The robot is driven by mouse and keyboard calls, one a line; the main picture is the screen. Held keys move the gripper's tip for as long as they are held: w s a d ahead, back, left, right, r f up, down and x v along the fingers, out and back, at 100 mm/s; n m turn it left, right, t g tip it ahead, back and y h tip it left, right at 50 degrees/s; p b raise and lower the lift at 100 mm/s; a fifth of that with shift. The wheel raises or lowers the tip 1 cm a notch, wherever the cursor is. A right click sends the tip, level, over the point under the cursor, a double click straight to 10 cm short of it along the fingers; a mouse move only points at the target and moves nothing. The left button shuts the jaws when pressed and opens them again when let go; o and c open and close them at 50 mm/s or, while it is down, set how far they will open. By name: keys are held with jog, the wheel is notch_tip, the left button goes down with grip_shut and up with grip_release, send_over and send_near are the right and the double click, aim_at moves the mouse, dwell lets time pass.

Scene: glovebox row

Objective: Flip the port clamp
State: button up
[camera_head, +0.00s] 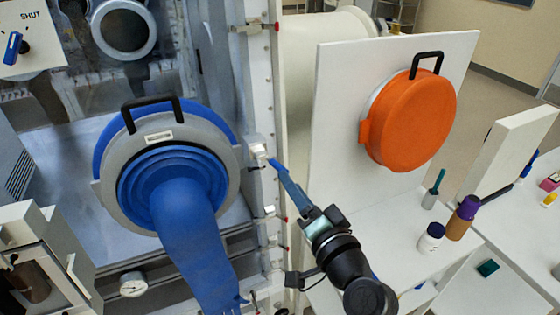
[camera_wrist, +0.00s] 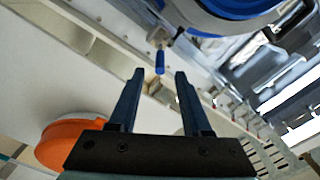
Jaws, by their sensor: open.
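The port clamp (camera_head: 258,151) is a small pale block with a short blue lever, at the right edge of the grey port ring (camera_head: 222,203) with the blue glove sleeve. In the wrist view, the blue lever (camera_wrist: 160,62) hangs down in the picture, just beyond and centred between my fingertips. My gripper (camera_head: 284,173) is open, its fingers pointing up-left at the lever. In the wrist view my gripper (camera_wrist: 160,75) shows two dark blue fingers with nothing held. I cannot tell whether the fingertips overlap the lever in depth.
A blue switch marked SHUT (camera_head: 13,46) is at upper left. A white panel with an orange round cover (camera_head: 412,120) stands right of my arm. Bottles (camera_head: 431,237) and a cup (camera_head: 430,199) stand on the white shelf. Fittings line the frame below the clamp.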

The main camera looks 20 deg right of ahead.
aim_at(280, 165)
jog(key=w+p, duration=0.1)
jog(key=w, duration=0.5)
jog(key=shift+w+a, duration=0.1)
jog(key=shift+w, duration=0.25)
grip_shut()
dwell(1.1)
